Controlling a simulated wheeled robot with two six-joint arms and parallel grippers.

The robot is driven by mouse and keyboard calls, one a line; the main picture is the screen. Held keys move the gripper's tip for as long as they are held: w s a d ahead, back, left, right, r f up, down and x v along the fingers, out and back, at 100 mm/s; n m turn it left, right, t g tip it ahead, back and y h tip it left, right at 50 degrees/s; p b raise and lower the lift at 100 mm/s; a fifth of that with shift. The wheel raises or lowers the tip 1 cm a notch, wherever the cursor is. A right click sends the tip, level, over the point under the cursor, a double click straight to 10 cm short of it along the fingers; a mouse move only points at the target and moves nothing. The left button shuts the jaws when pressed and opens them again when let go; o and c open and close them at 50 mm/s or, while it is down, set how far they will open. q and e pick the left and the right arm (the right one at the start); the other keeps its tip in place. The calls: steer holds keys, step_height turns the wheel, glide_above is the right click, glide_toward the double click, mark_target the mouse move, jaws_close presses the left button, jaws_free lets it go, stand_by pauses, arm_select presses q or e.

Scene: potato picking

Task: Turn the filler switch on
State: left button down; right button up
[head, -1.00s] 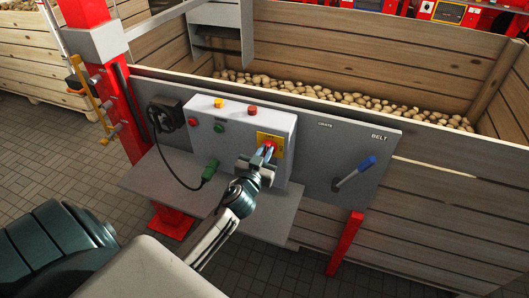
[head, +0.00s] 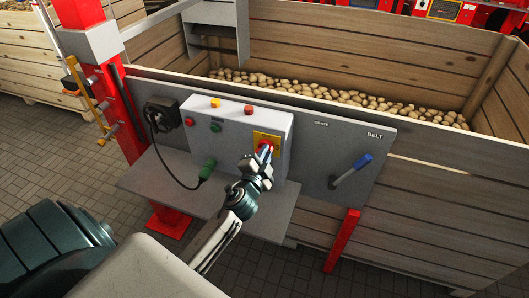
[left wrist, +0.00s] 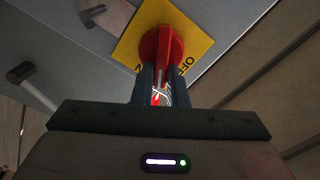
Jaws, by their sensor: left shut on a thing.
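The filler switch is a red rotary knob (head: 265,144) on a yellow square plate (head: 276,140), at the right of the light grey control box (head: 240,128). In the left wrist view the red knob (left wrist: 163,42) stands on the yellow plate (left wrist: 128,47). "OFF" reads at the plate's right, and a partly hidden letter shows at its left. My left gripper (head: 264,153) is at the knob; in the wrist view its dark fingers (left wrist: 160,88) are shut on the knob's red grip, hiding part of it. My right gripper is not in view.
The grey panel (head: 310,160) carries a blue-handled lever (head: 361,162) at right and a black socket (head: 162,114) with a green-plugged cable (head: 207,170) at left. Buttons sit on the box. A grey shelf (head: 155,183) lies below. A wooden crate of potatoes (head: 340,97) stands behind.

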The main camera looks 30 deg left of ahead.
arm_select(q)
steer(key=shift+d+f+m+p, duration=0.1)
steer(key=shift+f+m+p, duration=0.2)
steer(key=shift+m, duration=1.25)
steer(key=shift+f+m+p, duration=0.15)
steer(key=shift+m+p, duration=0.1)
steer(key=shift+m, duration=1.3)
steer(key=c, duration=1.4)
jaws_free()
steer(key=shift+c, duration=0.2)
steer(key=b+v, duration=0.3)
steer(key=v, duration=0.7)
steer(key=shift+s, duration=0.4)
